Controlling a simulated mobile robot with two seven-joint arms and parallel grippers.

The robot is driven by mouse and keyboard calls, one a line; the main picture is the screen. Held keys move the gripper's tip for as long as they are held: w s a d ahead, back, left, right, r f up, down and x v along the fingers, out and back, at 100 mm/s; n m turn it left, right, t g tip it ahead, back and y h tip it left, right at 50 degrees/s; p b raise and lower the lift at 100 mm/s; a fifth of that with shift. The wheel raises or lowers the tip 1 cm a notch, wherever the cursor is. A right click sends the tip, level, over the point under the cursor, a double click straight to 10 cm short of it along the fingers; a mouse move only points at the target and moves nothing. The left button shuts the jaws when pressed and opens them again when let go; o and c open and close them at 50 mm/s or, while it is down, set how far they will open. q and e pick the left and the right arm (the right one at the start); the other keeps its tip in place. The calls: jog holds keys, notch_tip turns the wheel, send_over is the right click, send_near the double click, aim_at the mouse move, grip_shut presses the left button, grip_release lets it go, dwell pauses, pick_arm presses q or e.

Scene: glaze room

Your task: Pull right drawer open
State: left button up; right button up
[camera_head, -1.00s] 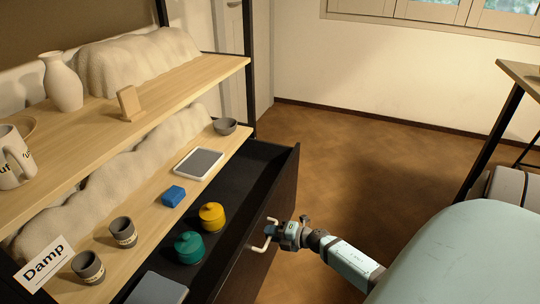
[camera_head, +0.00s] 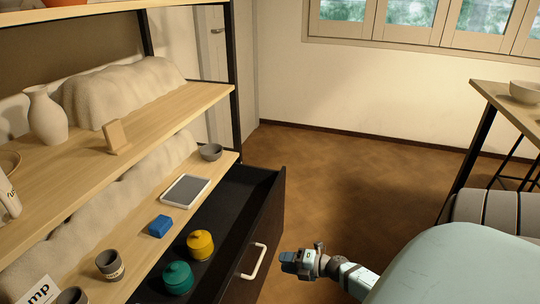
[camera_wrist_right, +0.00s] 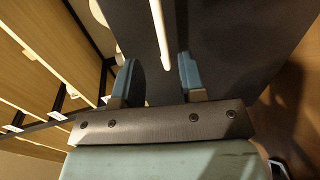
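The right drawer (camera_head: 262,225) is a dark drawer under the shelf, and it stands pulled out. A yellow lidded pot (camera_head: 200,245) and a green lidded pot (camera_head: 177,278) are inside it. Its pale handle (camera_head: 254,262) is on the front face. My right gripper (camera_head: 288,262) is to the right of the handle, apart from it. In the right wrist view its two blue fingers (camera_wrist_right: 158,78) are spread, and the handle (camera_wrist_right: 160,35) shows beyond them with nothing held. My left gripper is not in view.
The wooden shelves (camera_head: 150,115) carry a white vase (camera_head: 46,116), a small bowl (camera_head: 211,152), a tablet-like tray (camera_head: 185,190), a blue block (camera_head: 160,226) and a cup (camera_head: 110,264). A table (camera_head: 505,100) stands at the right. The brown floor between is clear.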

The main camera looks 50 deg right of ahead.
jog(key=shift+p+v, duration=0.35)
jog(key=shift+v, duration=1.95)
